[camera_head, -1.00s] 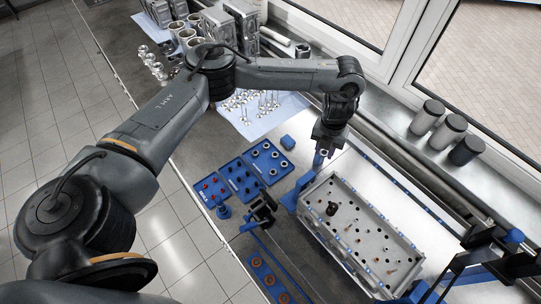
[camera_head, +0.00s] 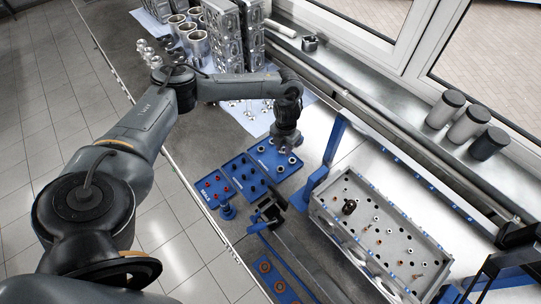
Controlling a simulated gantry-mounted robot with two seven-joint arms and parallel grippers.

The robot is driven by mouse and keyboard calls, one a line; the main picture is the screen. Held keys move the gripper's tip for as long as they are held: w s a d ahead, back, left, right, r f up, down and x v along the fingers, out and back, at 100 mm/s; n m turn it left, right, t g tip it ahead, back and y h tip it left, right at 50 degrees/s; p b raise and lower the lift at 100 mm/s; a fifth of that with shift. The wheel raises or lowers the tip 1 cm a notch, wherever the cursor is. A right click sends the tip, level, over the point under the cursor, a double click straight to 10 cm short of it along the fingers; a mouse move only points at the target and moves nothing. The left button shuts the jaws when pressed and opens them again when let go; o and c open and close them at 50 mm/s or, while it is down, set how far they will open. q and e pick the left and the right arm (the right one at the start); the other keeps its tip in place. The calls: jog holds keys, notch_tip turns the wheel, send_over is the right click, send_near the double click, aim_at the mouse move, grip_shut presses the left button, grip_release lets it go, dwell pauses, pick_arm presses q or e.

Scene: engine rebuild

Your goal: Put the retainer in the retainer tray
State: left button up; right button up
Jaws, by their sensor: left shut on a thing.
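Three blue trays stand side by side on the bench. The right one (camera_head: 259,152) holds several pale ring-shaped pieces and looks like the retainer tray; its lettering is too small to read. My left gripper (camera_head: 286,150) points down over the right part of this tray. It is shut on a small piece, taken to be the retainer, which is mostly hidden by the fingers. I cannot tell whether the piece touches the tray. My right gripper is not in view.
The red-piece tray (camera_head: 205,201) and the middle tray (camera_head: 236,165) lie to the left. The cylinder head (camera_head: 400,245) stands at the right by a blue stand (camera_head: 328,160). A dark clamp-like tool (camera_head: 270,208) is just below the trays. Several cylinders (camera_head: 467,124) stand on the sill.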

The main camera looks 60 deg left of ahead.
aim_at(270, 161)
pick_arm(q)
jog(key=s+a+f, duration=0.1)
jog(key=s, duration=0.1)
jog(key=s+a+f, duration=0.1)
jog(key=a+f, duration=0.1)
jog(key=shift+s+a+p, duration=0.15)
jog(key=shift+s+p, duration=0.15)
jog(key=shift+s, duration=0.1)
jog(key=shift+f, duration=2)
jog(key=shift+f, duration=0.2)
jog(key=o, duration=1)
jog(key=shift+r, duration=0.1)
notch_tip(270, 161, up, 12)
jog(key=shift+r, duration=0.1)
